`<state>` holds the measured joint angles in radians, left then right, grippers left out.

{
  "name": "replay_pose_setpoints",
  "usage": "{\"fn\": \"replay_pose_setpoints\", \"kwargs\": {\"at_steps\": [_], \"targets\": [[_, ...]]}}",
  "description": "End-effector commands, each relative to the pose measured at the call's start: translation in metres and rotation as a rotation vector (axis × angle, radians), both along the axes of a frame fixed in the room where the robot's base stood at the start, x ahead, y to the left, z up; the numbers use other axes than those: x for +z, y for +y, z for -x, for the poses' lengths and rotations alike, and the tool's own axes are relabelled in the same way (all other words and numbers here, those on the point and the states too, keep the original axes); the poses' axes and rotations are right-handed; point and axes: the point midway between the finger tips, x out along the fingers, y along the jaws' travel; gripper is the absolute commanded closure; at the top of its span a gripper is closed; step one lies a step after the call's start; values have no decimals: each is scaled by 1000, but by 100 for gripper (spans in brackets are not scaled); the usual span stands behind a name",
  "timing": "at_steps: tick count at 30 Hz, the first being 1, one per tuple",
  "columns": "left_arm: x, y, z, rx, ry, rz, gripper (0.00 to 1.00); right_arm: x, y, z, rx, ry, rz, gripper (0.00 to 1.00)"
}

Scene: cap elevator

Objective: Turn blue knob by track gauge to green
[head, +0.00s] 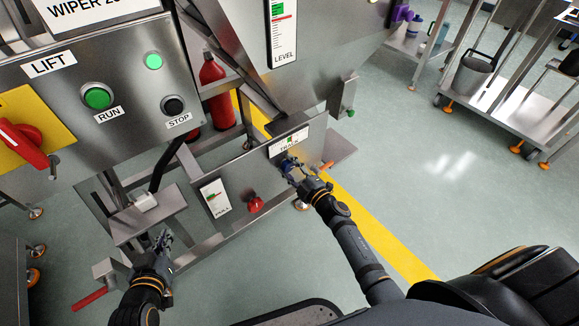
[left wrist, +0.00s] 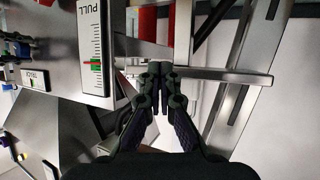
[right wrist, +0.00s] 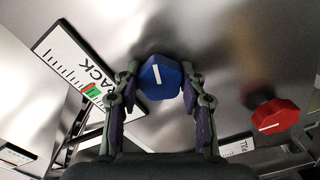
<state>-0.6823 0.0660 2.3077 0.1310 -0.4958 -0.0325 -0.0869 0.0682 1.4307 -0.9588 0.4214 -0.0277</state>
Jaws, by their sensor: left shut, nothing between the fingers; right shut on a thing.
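The blue knob (right wrist: 159,79) with a white pointer line sits on a steel panel (right wrist: 215,45). My right gripper (right wrist: 160,84) is shut on it, with one finger on each side. In the head view the knob (head: 287,164) is partly covered by my right gripper (head: 293,170). The track gauge (right wrist: 73,62) is beside the knob; its red marker lies at or against the green band. It also shows in the head view (head: 289,143), its marker too small to read. My left gripper (head: 162,240) is shut and empty, low at the left; its closed fingers show in the left wrist view (left wrist: 159,75).
A red knob (head: 256,204) and the pull gauge (head: 215,199) are on the same panel, left of the blue knob. A control box with RUN (head: 97,98) and STOP (head: 174,105) buttons stands upper left.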

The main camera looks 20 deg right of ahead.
Motion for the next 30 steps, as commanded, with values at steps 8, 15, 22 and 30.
{"fn": "replay_pose_setpoints", "kwargs": {"at_steps": [8,15,22,30], "targets": [[22,1,-12,5,-95,-2,100,-2,0,0,1,-87,246,90],[59,3,-28,11,-252,-6,100,-2,0,1,0,-163,456,90],[102,4,-38,17,-425,-10,100,-3,0,1,0,-225,628,90],[141,4,-41,19,-581,-12,100,-2,0,1,1,-275,763,90]]}}
